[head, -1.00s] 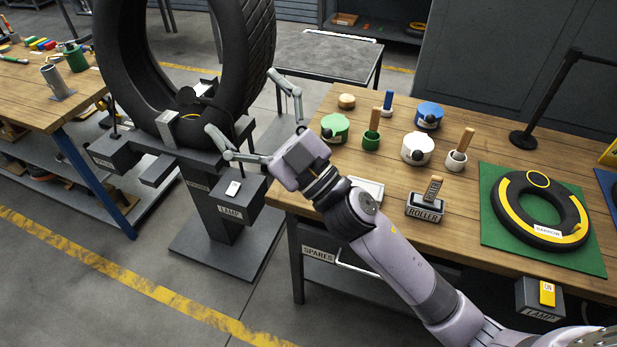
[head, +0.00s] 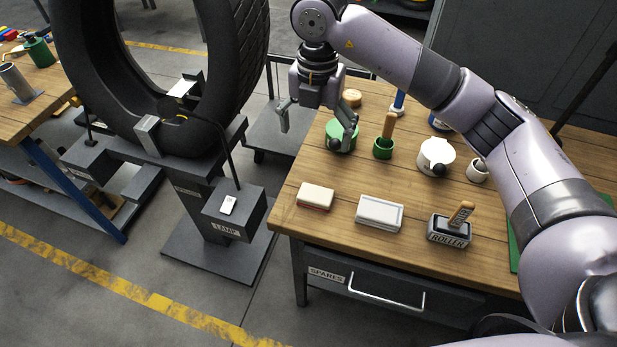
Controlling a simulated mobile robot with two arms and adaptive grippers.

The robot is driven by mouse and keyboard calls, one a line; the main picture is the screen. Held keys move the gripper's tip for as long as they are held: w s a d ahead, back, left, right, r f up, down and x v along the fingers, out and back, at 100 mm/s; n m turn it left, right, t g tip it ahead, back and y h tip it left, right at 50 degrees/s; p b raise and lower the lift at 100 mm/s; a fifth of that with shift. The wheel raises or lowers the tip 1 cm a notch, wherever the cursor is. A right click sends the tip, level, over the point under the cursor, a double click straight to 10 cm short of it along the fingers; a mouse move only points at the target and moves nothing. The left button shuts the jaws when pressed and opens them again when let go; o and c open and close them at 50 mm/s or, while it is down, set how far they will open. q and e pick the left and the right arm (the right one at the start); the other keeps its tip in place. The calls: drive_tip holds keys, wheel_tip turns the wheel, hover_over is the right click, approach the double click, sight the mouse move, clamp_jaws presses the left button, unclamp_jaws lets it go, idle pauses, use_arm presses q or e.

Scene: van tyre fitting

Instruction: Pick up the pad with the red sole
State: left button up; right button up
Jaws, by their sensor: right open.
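The pad with the red sole (head: 315,196) lies on the wooden bench near its front left corner. It is a small cream block with a red layer showing along its lower edge. My right gripper (head: 316,138) points down with its two fingers spread, empty, farther back than the pad and above the bench's left part. One finger overlaps the green round tin (head: 341,136) in the picture; I cannot tell whether they touch. My left gripper is not in view.
Behind are a green cup with a wooden handle (head: 383,149) and a white tin (head: 436,156). The tyre stand (head: 205,190) is left of the bench.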

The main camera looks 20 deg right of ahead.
drive_tip(key=p, duration=0.2)
hover_over(316, 193)
wheel_tip(316, 193, down, 7)
drive_tip(key=f, duration=0.1)
drive_tip(key=f+p, duration=0.1)
drive_tip(key=f, duration=0.1)
drive_tip(key=shift+w+d, duration=0.15)
drive_tip(key=shift+w, duration=0.15)
drive_tip(key=shift+s+f, duration=0.1)
drive_tip(key=shift+f, duration=0.55)
drive_tip(key=shift+f+p, duration=0.2)
drive_tip(key=shift+p, duration=0.15)
drive_tip(key=f, duration=0.1)
drive_tip(key=f+p, duration=0.1)
drive_tip(key=f, duration=0.1)
drive_tip(key=shift+s+f+p, duration=0.25)
drive_tip(key=shift+f+p, duration=0.05)
drive_tip(key=shift+p, duration=0.1)
drive_tip(key=shift+a+f, duration=0.2)
drive_tip(key=shift+f, duration=0.45)
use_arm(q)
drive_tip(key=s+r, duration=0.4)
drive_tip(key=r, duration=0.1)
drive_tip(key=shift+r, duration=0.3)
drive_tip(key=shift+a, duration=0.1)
use_arm(e)
drive_tip(key=shift+c, duration=0.5)
